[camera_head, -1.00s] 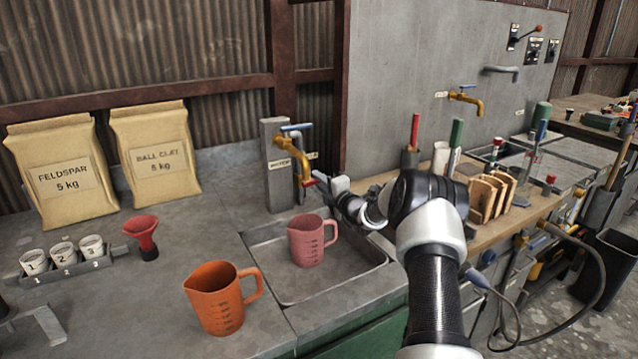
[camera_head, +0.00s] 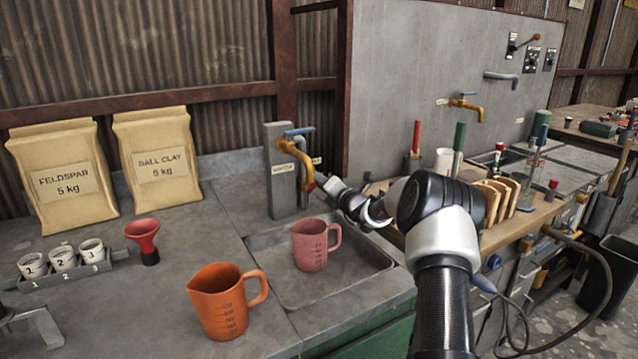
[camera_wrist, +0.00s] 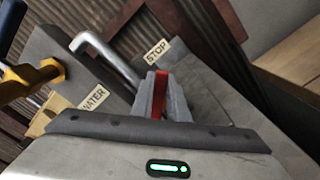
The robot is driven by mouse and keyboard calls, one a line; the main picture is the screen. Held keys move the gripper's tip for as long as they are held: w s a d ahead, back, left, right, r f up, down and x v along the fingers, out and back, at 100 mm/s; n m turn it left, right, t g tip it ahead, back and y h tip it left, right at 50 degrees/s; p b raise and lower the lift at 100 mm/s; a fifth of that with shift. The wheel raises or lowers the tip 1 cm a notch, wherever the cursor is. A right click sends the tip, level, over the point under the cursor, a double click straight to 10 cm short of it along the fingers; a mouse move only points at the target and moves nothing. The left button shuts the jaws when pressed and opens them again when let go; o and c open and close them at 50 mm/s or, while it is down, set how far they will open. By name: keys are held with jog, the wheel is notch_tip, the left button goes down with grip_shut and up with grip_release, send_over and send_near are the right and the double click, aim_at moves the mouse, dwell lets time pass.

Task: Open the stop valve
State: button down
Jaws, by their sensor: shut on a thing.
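The stop valve's red lever (camera_wrist: 159,95) stands between my gripper's fingers in the wrist view, beside a bent silver pipe (camera_wrist: 105,52) and a plate marked STOP (camera_wrist: 157,51). My gripper (camera_wrist: 165,98) is shut on this lever, and the fingers hide part of it. In the head view my gripper (camera_head: 325,183) is just right of the yellow water tap (camera_head: 298,160), above the sink. There the lever is too small and covered to make out clearly. The tap, with its blue handle (camera_head: 298,131), is on a grey post marked WATER (camera_head: 280,175).
A pink jug (camera_head: 309,246) stands in the sink (camera_head: 350,277) below my gripper. An orange jug (camera_head: 222,302) stands on the counter to the left. Wooden racks and upright tools (camera_head: 459,140) crowd the right. A second yellow tap (camera_head: 465,104) is on the wall panel.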

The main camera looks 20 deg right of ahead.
dwell(0.4)
jog(key=c, duration=1.7)
grip_release()
jog(key=m+p, duration=0.2)
jog(key=shift+d+f+m, duration=0.15)
jog(key=shift+f+m, duration=0.15)
jog(key=shift+m, duration=0.1)
jog(key=m, duration=0.1)
jog(key=f+m+p, duration=0.1)
jog(key=m, duration=0.1)
jog(key=f+m, duration=0.1)
jog(key=shift+w+d+m+p, duration=0.1)
jog(key=shift+d+m+p, duration=0.2)
jog(key=shift+p, duration=0.1)
jog(key=s+d+p, duration=0.2)
jog(key=s+d, duration=0.1)
jog(key=s, duration=1.3)
jog(key=shift+s+a+r+n+g+y+p, duration=0.9)
jog(key=shift+s+a+r+n+g+y, duration=0.8)
jog(key=shift+a+r+n, duration=1.65)
jog(key=shift+s+a+r+n+g+y+p, duration=1)
jog(key=shift+s+a+r+n, duration=1.45)
jog(key=shift+a+n, duration=1.6)
jog(key=shift+s+a+r+n+g+y+p, duration=0.85)
jog(key=shift+s+a+r+n+g+y, duration=0.8)
jog(key=shift+a+r+n, duration=2.05)
jog(key=shift+s+a+f+m+t+h, duration=0.25)
jog(key=shift+a+f+m, duration=0.3)
jog(key=shift+f, duration=0.2)
